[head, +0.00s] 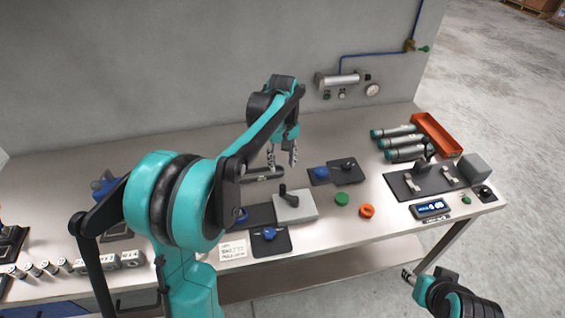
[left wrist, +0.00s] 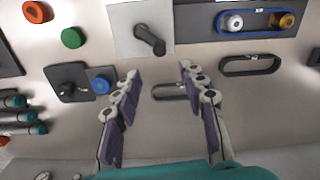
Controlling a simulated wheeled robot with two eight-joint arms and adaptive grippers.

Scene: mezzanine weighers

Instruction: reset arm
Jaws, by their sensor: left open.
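My left arm reaches over the bench (head: 340,232) in the head view. Its left gripper (head: 282,157) points down above the rear middle of the bench, fingers apart with nothing between them. In the left wrist view the same gripper (left wrist: 160,72) has its two fingers spread, with bare bench and a dark oval handle-like piece (left wrist: 170,91) between and below them. My right gripper (head: 408,275) is at the lower right, off the bench's front edge; it is too small to tell its opening.
A grey block with a black lever (head: 295,208) stands in front of the left gripper. Grey-teal cylinders (head: 405,153) and an orange tray (head: 437,135) are at right. A wall (head: 150,70) rises behind.

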